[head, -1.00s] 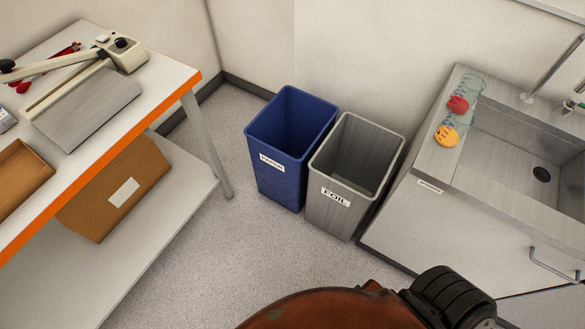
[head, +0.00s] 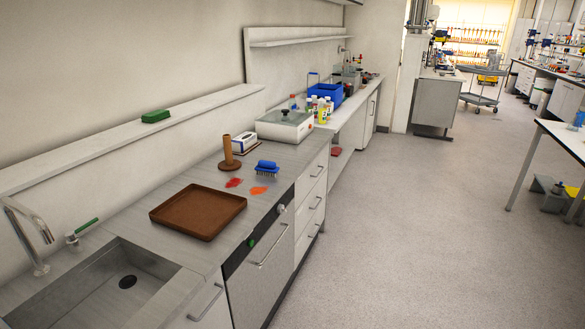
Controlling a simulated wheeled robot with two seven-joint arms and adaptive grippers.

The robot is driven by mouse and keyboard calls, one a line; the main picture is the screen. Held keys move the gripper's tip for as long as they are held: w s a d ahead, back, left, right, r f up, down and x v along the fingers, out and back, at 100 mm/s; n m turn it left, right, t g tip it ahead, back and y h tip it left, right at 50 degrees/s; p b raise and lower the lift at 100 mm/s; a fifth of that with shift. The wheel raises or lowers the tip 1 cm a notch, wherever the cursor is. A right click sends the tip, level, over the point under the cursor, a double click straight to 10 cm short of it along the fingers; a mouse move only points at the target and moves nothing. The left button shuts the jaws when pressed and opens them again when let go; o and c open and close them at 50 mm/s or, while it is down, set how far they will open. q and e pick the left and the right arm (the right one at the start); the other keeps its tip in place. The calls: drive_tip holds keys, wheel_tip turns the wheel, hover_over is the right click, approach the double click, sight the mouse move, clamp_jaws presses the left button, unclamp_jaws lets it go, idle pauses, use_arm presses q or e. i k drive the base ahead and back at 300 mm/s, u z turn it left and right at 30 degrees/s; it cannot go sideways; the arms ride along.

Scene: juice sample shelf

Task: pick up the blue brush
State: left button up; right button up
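The blue brush (head: 266,169) lies on the steel counter (head: 283,157) in the head view, left of the middle. Its blue back and handle face up and its dark bristles face down. It sits just behind an orange spill, with a red spill to its left. Neither of my grippers is in the head view now, so nothing of mine is seen near the brush.
A brown tray (head: 198,212) lies nearer, beside a sink (head: 110,285) with a tap. A brown upright stand (head: 229,152), a tissue box (head: 244,142) and a white lidded device (head: 284,125) are behind the brush. Open floor (head: 400,230) lies to the right.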

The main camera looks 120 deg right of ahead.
sight(269, 168)
drive_tip(key=z, duration=3.75)
drive_tip(key=i, duration=1.15)
drive_tip(key=u, duration=0.8)
